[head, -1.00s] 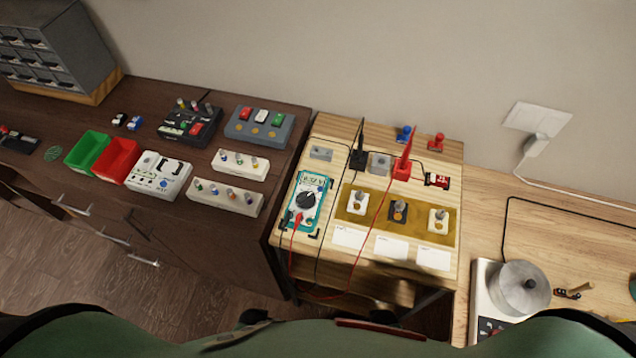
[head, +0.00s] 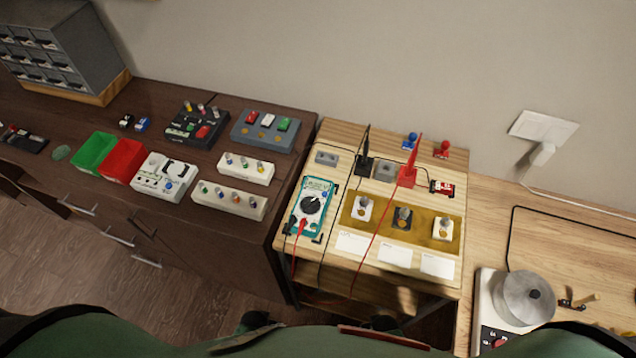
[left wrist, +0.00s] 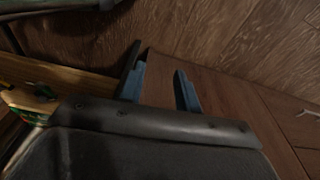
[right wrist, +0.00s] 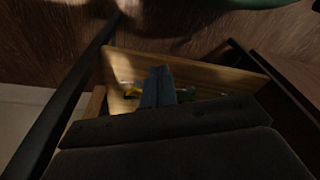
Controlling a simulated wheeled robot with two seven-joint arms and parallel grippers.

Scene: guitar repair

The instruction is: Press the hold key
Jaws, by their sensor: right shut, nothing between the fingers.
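A teal multimeter (head: 311,208) with a round black dial and a lit screen lies on the left of the light wood stand (head: 390,285). The hold key is too small to make out. A black lead and a red lead run from its lower end. A black probe (head: 365,155) and a red probe (head: 409,170) stand upright in holders behind it. My left gripper (left wrist: 160,88) is open and empty in the left wrist view, low near a dark wood front. My right gripper (right wrist: 158,88) is shut and empty in the right wrist view, near a wooden shelf. Neither gripper shows clearly in the head view.
Leads hang over the stand's front edge.

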